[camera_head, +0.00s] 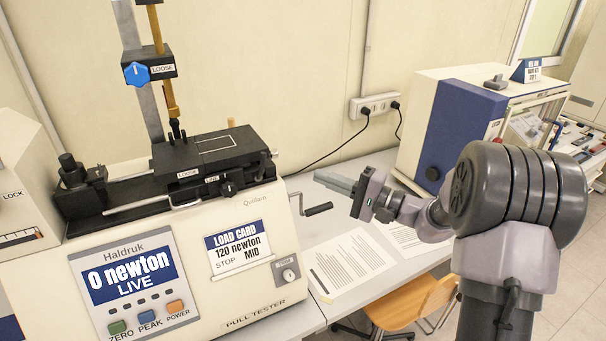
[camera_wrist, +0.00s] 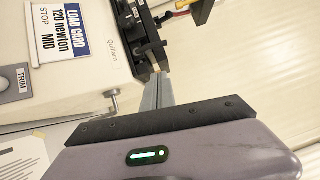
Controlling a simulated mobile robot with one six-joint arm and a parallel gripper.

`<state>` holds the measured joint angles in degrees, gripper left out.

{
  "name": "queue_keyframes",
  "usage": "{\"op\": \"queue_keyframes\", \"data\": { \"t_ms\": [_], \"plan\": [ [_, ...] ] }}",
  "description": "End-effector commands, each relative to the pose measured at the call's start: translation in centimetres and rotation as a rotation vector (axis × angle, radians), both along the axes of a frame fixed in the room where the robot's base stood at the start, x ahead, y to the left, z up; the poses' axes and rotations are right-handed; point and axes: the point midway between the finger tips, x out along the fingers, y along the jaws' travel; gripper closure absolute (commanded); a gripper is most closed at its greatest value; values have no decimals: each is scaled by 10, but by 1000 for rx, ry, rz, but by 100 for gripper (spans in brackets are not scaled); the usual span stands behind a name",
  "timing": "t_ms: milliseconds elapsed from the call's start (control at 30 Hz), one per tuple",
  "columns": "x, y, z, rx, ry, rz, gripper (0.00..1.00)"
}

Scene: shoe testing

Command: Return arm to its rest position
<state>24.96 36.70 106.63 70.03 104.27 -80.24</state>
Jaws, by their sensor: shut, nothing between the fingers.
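My gripper (camera_head: 333,182) is at the middle of the head view, reaching left toward the pull tester from my arm at the right. Its fingers are shut and hold nothing. In the wrist view my gripper's fingers (camera_wrist: 158,92) point up toward the tester's dark slide. The pull tester (camera_head: 230,310) stands on the left of the desk, its display reading 0 newton. The hand crank (camera_head: 318,209) sticks out from the tester's right side, just left of and below my fingers. The gripper looks apart from the crank; the exact gap is hard to tell.
Printed sheets (camera_head: 345,262) lie on the desk under my arm. A white and blue machine (camera_head: 455,130) stands behind my arm at the right. A wall socket with black cables (camera_head: 375,105) is at the back. A wooden chair (camera_head: 410,300) stands at the desk's front edge.

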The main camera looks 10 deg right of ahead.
Motion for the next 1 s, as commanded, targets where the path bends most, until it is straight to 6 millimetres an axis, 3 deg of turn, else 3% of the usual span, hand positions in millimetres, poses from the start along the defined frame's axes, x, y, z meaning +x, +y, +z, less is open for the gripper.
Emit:
{"op": "queue_keyframes", "data": {
  "t_ms": [100,167,200,267,300,367,433,533,600,733,1000],
  "plan": [
    [-10,-3,-2,-9,8,14,100],
    [-25,14,-5,-49,36,66,100],
    [-43,35,-9,-100,73,124,100],
    [-84,70,-23,-218,151,228,100],
    [-120,92,-38,-327,214,292,100],
    [-177,111,-68,-520,300,351,100],
    [-237,112,-106,-756,368,350,100],
    [-294,88,-150,-1040,387,245,100],
    [-315,68,-169,-1176,360,146,100],
    [-329,44,-181,-1299,300,10,100],
    [-331,37,-178,-1324,284,-32,100]
  ]
}}
